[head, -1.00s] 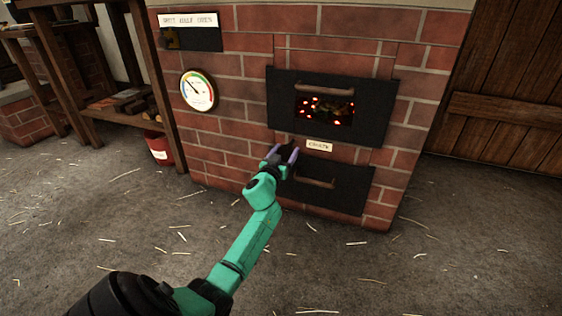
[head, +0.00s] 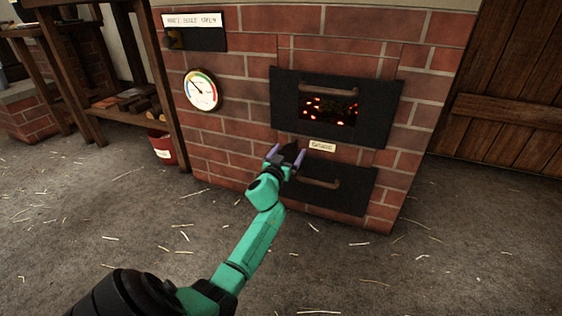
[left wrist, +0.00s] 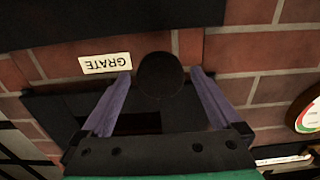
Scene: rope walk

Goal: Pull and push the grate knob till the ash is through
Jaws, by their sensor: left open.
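The grate knob (left wrist: 160,75) is a dark round knob on the oven's brick front. In the left wrist view it sits between my two purple fingers, with a gap on each side. In the head view the dark knob (head: 289,152) is partly hidden by my left gripper (head: 286,157), which is open around it. A white label (left wrist: 105,63) reading GRATE is beside it. The firebox window (head: 328,107) above shows glowing red embers and dark lumps. The lower black door (head: 350,197) with a bar handle is shut. My right gripper is not in view.
A round gauge (head: 202,90) is on the bricks to the left. A red bucket (head: 161,149) stands by a wooden shelf (head: 125,117) at the left. A plank door (head: 505,110) is at the right. The straw-strewn floor (head: 400,270) in front is clear.

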